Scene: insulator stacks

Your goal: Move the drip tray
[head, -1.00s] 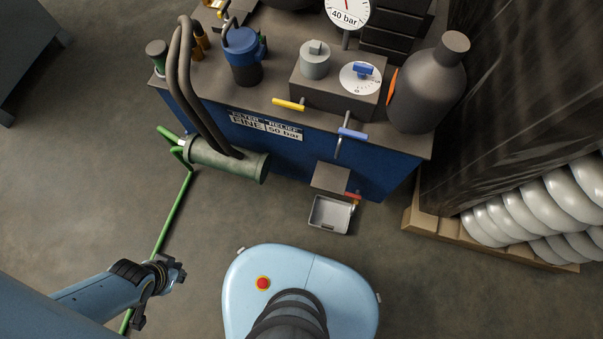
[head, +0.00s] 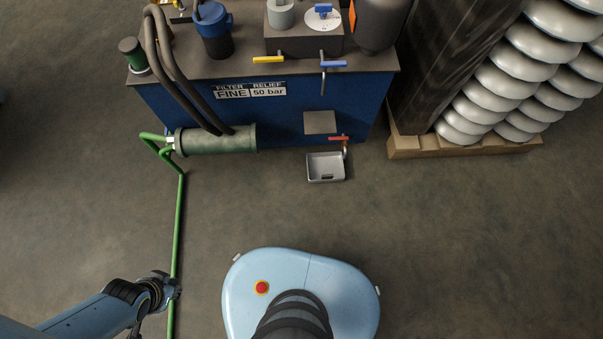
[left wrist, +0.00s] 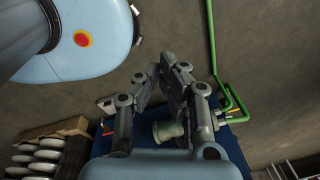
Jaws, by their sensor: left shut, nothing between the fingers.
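The drip tray (head: 325,167) is a small grey open rectangular tray on the floor, below the red-handled drain tap (head: 339,139) at the front of the blue cabinet. It looks empty. In the left wrist view a small pale shape (left wrist: 105,104) left of the fingers seems to be the tray, partly hidden by a finger. My left gripper (left wrist: 161,70) is shut and empty, well away from the tray. My right gripper is not in view.
The blue cabinet (head: 180,105) stands behind the tray, with a green cylinder (head: 215,139) and hoses at its left. A green pipe (head: 177,240) runs along the floor near my left arm. Insulator stacks (head: 500,85) stand on wood at right. The floor before the tray is clear.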

